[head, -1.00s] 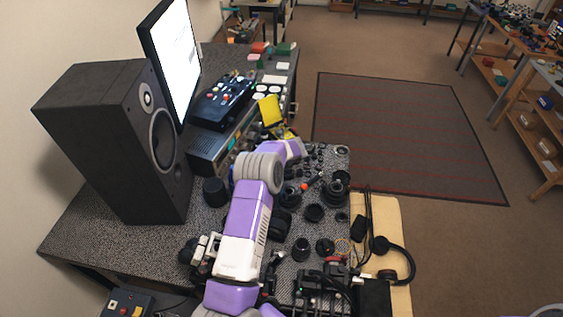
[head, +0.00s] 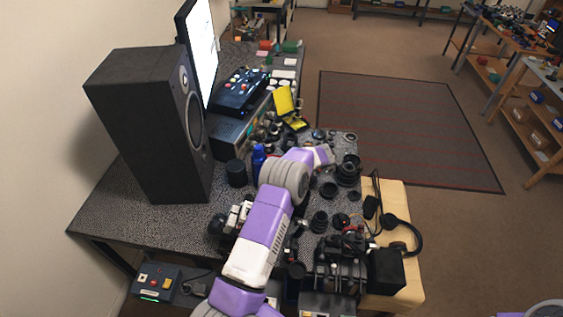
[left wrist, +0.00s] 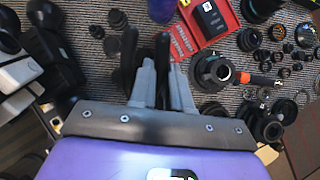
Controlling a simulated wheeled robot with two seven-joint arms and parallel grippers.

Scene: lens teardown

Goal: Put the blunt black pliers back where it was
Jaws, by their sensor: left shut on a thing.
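In the left wrist view my left gripper (left wrist: 163,84) is shut on the black pliers (left wrist: 162,52). Dark, slim parts of the pliers stick out past the grey fingertips, over the speckled table top. I cannot tell how blunt the jaws are. In the head view my left arm reaches over the middle of the table, and the hand (head: 322,155) is above the lens parts. The pliers cannot be made out there. My right gripper is not in view.
A red case (left wrist: 205,25) and an orange-handled tool (left wrist: 262,80) lie beyond the gripper. Lens rings and barrels crowd the right side. A blue bottle (head: 258,160) stands beside my arm, with a yellow case (head: 284,100) behind. A tall speaker (head: 150,130) stands left.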

